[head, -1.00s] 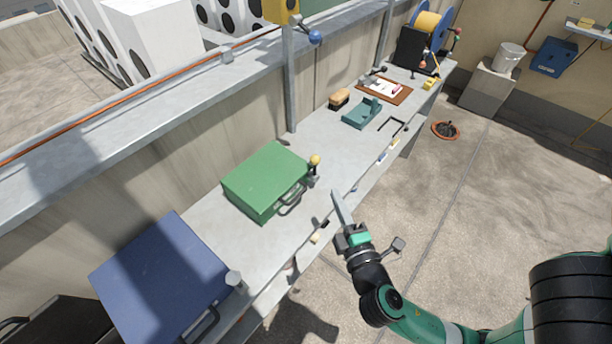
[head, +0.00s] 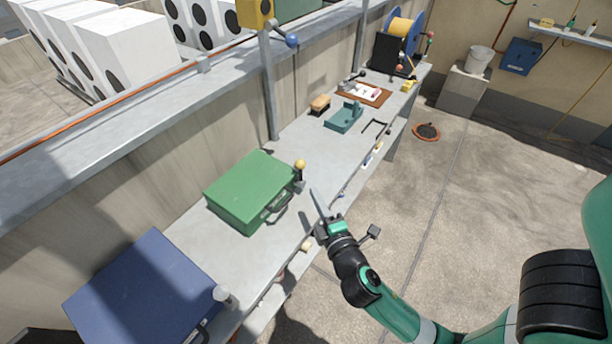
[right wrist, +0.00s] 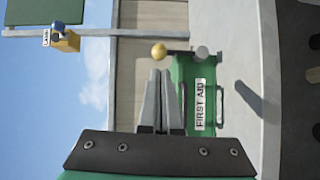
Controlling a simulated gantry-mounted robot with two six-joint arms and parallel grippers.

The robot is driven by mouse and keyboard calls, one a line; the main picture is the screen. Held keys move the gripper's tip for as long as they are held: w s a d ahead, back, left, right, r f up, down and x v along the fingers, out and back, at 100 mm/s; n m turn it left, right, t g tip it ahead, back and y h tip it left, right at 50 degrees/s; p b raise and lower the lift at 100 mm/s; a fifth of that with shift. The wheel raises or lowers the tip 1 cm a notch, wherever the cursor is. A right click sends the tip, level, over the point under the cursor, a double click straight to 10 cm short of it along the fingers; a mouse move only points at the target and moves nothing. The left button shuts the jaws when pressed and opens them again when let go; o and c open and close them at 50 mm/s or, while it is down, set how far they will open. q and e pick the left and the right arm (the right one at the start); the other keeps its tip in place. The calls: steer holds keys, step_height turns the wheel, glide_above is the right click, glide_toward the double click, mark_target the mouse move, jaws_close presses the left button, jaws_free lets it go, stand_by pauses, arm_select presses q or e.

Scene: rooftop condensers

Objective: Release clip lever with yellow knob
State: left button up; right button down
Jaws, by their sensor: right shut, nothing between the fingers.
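The clip lever's yellow knob (head: 300,164) stands at the right end of the green case (head: 250,190) on the bench. In the right wrist view the yellow knob (right wrist: 159,50) shows just beyond the fingertips, on a short dark stem reaching to a grey round part (right wrist: 202,53). The green case (right wrist: 185,75) there carries a FIRST AID label. My right gripper (head: 316,195) is shut and empty, to the right of the knob and apart from it in the head view. Its fingers (right wrist: 161,75) point toward the knob. My left gripper is not in view.
A blue case (head: 145,290) lies on the near bench. A post with a blue ball handle (head: 291,39) rises behind the bench. Open floor lies to the right.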

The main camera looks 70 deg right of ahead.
mark_target(302, 168)
steer(key=x, duration=0.7)
steer(key=shift+w+d+b, duration=0.2)
steer(key=shift+d+b, duration=0.1)
steer(key=shift+d, duration=0.05)
steer(key=shift+r, duration=0.1)
